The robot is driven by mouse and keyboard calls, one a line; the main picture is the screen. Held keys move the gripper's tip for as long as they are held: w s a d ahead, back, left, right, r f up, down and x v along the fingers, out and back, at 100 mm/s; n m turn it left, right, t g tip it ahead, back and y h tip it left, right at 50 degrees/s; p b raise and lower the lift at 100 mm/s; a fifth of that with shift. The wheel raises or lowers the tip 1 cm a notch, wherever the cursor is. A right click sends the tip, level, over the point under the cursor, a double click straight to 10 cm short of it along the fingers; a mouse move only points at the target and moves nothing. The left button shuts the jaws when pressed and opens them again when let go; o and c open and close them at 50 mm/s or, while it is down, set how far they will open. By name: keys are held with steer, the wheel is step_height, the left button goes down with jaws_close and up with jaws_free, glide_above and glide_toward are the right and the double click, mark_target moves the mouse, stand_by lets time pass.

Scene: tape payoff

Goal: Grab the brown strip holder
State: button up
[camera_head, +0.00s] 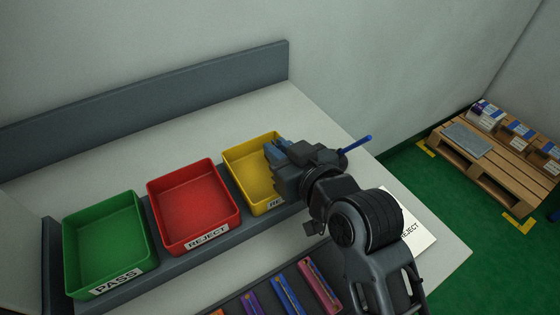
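Several coloured strip holders lie side by side at the bottom edge of the head view. An orange end shows at the left, cut off by the frame. I cannot tell for sure which is the brown one. My gripper (274,153) is over the yellow bin's right side, well apart from the strip holders. Its fingertips are blue-grey and small; whether they are open or hold something is unclear.
A green PASS bin (105,285), a red REJECT bin (187,243) and a yellow bin (243,148) stand in a row. A blue rod (356,145) projects beside my gripper. A white REJECT card (416,238) lies at right. A loaded pallet (475,165) is on the floor.

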jaws_close()
steer(key=shift+r, duration=0.15)
